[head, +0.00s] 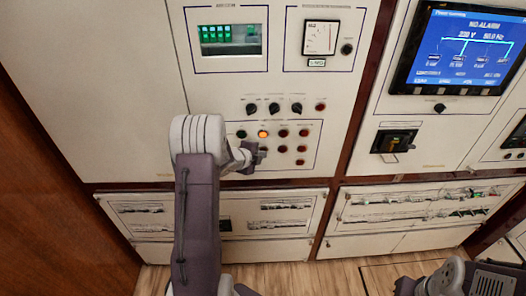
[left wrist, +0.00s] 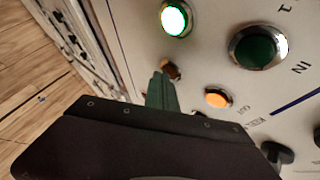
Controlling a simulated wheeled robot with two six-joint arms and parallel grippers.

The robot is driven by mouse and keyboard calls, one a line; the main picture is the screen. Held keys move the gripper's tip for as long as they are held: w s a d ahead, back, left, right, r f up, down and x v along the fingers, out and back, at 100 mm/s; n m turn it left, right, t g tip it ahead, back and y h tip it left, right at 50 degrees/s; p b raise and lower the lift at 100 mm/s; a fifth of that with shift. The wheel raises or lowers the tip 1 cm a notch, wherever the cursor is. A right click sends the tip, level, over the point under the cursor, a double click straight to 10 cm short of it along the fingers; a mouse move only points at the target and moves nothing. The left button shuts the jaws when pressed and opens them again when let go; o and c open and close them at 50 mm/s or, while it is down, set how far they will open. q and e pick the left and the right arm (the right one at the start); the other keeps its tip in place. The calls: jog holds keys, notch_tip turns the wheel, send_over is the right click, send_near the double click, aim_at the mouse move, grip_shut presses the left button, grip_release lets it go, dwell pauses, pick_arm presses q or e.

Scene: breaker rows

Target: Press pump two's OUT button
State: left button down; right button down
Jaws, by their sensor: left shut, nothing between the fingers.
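The pump control panel (head: 219,111) has knobs above rows of small round buttons. My left gripper (head: 262,153) is shut and empty, in front of the lower left buttons. In the left wrist view its fingertips (left wrist: 162,90) are beside a small amber-brown button (left wrist: 170,70) and partly cover it. I cannot tell whether they touch it. A lit green button (left wrist: 174,18), a dark green button (left wrist: 258,47) with an IN label, and an orange lit button (left wrist: 217,98) are close by.
Red buttons (head: 283,133) stand right of the left gripper. A black knob (left wrist: 278,152) is near the gripper body in the wrist view. A lit screen (head: 460,48) and a breaker switch (head: 394,141) are on the right panel. Breaker rows (head: 285,205) run below. Part of my right arm shows at bottom right.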

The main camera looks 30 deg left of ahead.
pick_arm(q)
jog(key=shift+w, duration=0.1)
dwell(0.6)
jog(key=shift+s+d+b, duration=0.35)
jog(key=shift+s+b, duration=0.2)
jog(key=shift+s, duration=0.15)
jog(key=s+d+b, duration=0.1)
jog(key=s, duration=0.1)
jog(key=s+d+b, duration=0.1)
jog(key=s, duration=0.1)
jog(key=shift+s+d+b, duration=0.1)
jog(key=shift+d+b, duration=0.2)
